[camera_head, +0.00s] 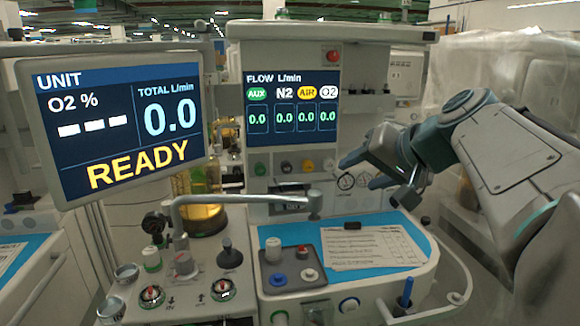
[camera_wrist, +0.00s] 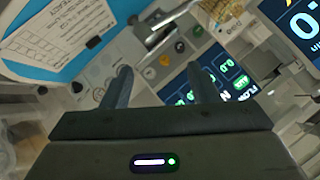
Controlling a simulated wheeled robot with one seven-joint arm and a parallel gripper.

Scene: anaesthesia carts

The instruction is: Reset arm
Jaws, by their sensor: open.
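My arm comes in from the right in the head view. My gripper (camera_head: 358,171) is open and held in the air above the right part of the cart's blue worktop (camera_head: 382,258), in front of the machine panel. In the wrist view my gripper (camera_wrist: 160,82) shows two separate fingers with nothing between them. Behind them are the panel buttons and the flow screen (camera_wrist: 209,83). The flow screen also shows in the head view (camera_head: 292,106), reading 0.0 in each column. My gripper touches nothing that I can see.
A unit screen (camera_head: 118,118) reading READY stands at the left. A grey metal arm (camera_head: 245,199) crosses above the worktop. A clipboard sheet (camera_head: 370,247) and a grey block with knobs (camera_head: 293,268) lie on the worktop. Plastic-wrapped equipment (camera_head: 500,75) stands behind my arm.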

